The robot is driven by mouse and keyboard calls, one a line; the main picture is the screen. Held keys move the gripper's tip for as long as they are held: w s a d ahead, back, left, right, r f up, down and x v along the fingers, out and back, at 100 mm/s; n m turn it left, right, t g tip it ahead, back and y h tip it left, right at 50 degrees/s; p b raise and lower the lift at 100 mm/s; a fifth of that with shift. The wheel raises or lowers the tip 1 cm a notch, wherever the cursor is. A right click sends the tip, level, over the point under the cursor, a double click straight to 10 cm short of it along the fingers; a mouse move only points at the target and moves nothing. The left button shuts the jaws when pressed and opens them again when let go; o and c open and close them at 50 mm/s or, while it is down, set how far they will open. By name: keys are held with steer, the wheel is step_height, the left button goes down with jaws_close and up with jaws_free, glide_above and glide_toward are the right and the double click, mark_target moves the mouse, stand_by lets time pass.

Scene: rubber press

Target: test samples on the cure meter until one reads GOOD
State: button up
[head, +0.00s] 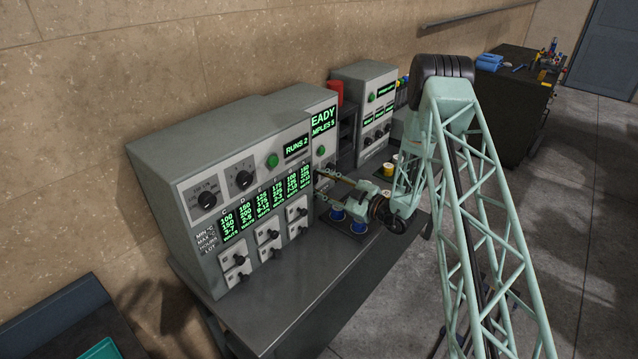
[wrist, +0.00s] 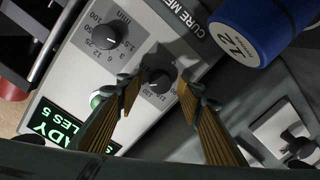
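The cure meter (head: 319,145) shows a green display (head: 322,118) whose visible text ends in "EADY" and "MPLES 5"; its left part is hidden by the large cabinet. In the wrist view its panel (wrist: 70,85) carries two dark knobs and a lit green button (wrist: 97,98). My gripper (wrist: 158,90) is open, its fingers either side of the black lower knob (wrist: 160,78), with gaps showing. In the head view my gripper (head: 326,183) is at the meter's front. Blue-banded sample pots (head: 359,227) stand below it. A pot marked 12 (wrist: 240,40) shows close by in the wrist view.
A large grey cabinet (head: 165,165) with knobs, switches, green tables and a "RUNS 2" display (head: 297,147) stands at left. Another grey machine (head: 362,85) stands behind. A yellow container (head: 388,169) and red object (head: 336,93) are near. The front bench top (head: 275,310) is clear.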

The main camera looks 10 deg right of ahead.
steer(key=shift+s+d, duration=0.1)
steer(key=v, duration=1.1)
steer(key=shift+s, duration=0.3)
steer(key=shift+d, duration=0.15)
stand_by(1.3)
